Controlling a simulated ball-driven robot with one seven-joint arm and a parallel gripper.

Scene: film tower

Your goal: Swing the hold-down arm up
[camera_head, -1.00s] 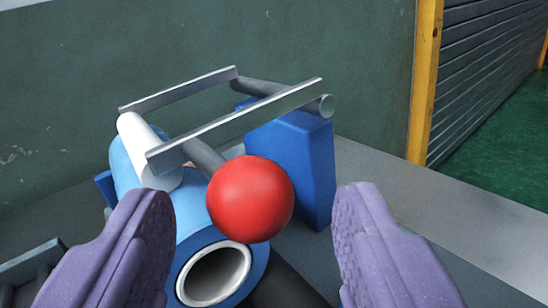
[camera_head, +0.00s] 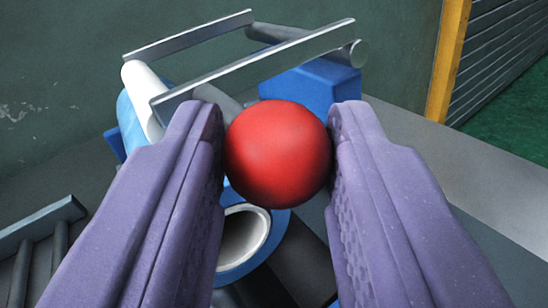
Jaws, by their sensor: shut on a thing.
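The hold-down arm is a grey metal frame (camera_head: 260,62) with two parallel bars, a white roller (camera_head: 142,100) across its near left end and a dark pivot rod at its far right end. A red ball knob (camera_head: 278,152) sits on the arm's dark handle. My gripper (camera_head: 278,150) is shut on the red knob, with one purple finger against each side. The roller lies against a light blue film roll (camera_head: 128,122). My fingers hide much of the roll and part of the handle.
A blue block (camera_head: 315,84) stands behind the knob at the pivot end. The roll's core (camera_head: 243,238) faces me below the knob. A grey railed piece (camera_head: 40,224) is at lower left. A dark green wall (camera_head: 60,60) stands behind; grey surface at right is clear.

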